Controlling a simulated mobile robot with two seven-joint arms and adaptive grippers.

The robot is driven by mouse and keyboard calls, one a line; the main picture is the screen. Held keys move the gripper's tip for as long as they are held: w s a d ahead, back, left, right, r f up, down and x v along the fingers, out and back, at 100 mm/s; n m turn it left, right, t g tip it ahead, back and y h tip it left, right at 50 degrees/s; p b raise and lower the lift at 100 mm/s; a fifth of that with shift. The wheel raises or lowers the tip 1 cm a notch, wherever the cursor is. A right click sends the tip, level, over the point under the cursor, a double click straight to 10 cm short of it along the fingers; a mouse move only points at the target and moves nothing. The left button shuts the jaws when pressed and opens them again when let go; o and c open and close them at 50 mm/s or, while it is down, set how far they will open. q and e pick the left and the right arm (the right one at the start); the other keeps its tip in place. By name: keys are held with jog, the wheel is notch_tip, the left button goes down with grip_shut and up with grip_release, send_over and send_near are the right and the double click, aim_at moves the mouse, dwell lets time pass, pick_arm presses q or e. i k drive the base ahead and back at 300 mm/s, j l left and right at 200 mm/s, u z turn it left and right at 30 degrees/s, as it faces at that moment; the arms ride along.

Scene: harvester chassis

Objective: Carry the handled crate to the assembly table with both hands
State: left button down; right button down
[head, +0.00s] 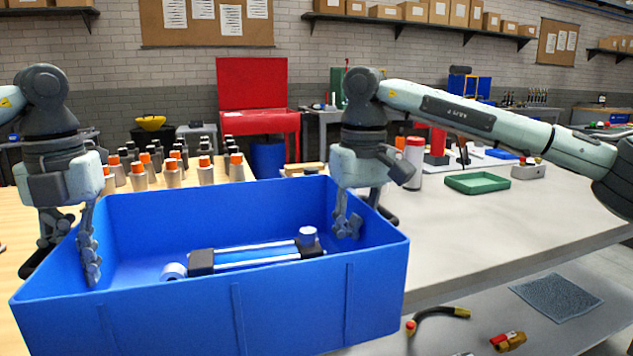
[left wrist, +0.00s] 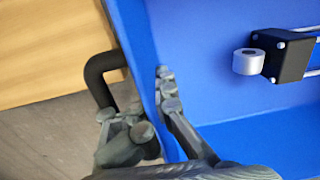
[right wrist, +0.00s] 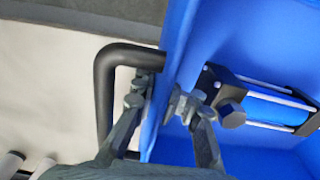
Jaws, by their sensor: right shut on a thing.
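The blue handled crate (head: 300,300) fills the lower middle of the head view, with a blue and black cylinder part (head: 255,254) lying inside. My left gripper (head: 68,250) straddles the crate's left wall, one finger outside by the black handle (left wrist: 98,75) and one inside; how tightly it closes is unclear. My right gripper (head: 362,212) is shut on the right side of the crate, one finger inside, the other outside by the right black handle (right wrist: 103,85). The crate's underside is hidden, so I cannot tell what it rests on.
A light-topped table (head: 465,230) spans the right, with a green tray (head: 477,183), a red-and-white can (head: 413,160) and a grey box on it. Its lower shelf holds a dark mat (head: 556,297) and a hose. A wooden tabletop (head: 195,187) with several orange-capped bottles lies behind left.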

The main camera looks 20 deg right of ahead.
aim_at(405, 232)
jog(key=i+l, duration=0.1)
jog(key=l, duration=0.8)
jog(key=i+l, duration=0.2)
jog(key=l, duration=0.15)
jog(key=i+l, duration=0.15)
jog(key=l, duration=0.2)
jog(key=i+l, duration=0.2)
jog(key=l, duration=0.15)
